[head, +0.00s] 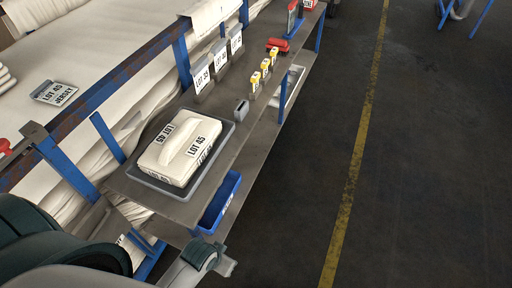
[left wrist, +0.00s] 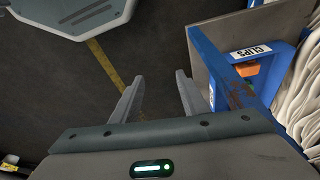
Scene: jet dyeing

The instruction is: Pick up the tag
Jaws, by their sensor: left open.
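A white tag reading LOT 45 JERSEY (head: 54,92) lies on the pale fabric at the left of the head view. White LOT cards (head: 202,78) stand in a row at the back of the metal bench. A white block with LOT 45 labels (head: 181,146) sits on a grey tray (head: 226,130). Which of these is the task's tag I cannot tell. My left gripper (left wrist: 159,76) is open and empty in the left wrist view, pointing at the dark floor beside a blue frame. It is low, near the bench's front end, apart from the tags. My right gripper is not in view.
A blue bin (head: 220,202) hangs below the bench edge. Small yellow-topped bottles (head: 256,80) and a red item (head: 278,45) stand farther back. A blue and rusty rail (head: 110,78) runs between fabric and bench. The floor (head: 430,150) at right is clear.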

